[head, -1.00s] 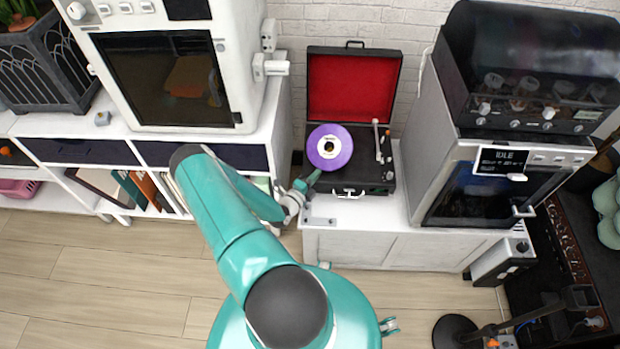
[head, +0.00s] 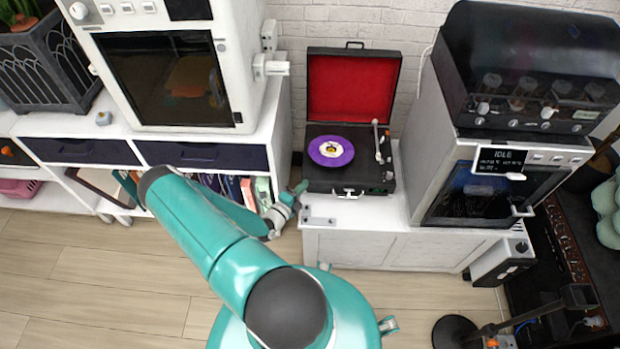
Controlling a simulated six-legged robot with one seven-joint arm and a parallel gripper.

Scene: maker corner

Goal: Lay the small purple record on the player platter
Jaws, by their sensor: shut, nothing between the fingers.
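The small purple record (head: 344,157), with a pale and yellow centre label, lies flat on the player platter and covers most of it. The record player (head: 318,184) is a black case on the white cabinet, with its red-lined lid open behind. Its white tonearm (head: 376,135) is at the right of the record. My gripper (head: 303,187) is at the front left corner of the player, apart from the record. It is small in the view and its fingers are shut with nothing in them.
A white enclosed machine (head: 255,95) stands on the shelf unit to the left. A grey and black machine (head: 415,150) showing IDLE stands close on the right of the player. A small metal plate (head: 319,221) lies on the cabinet top in front. The floor is clear on the left.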

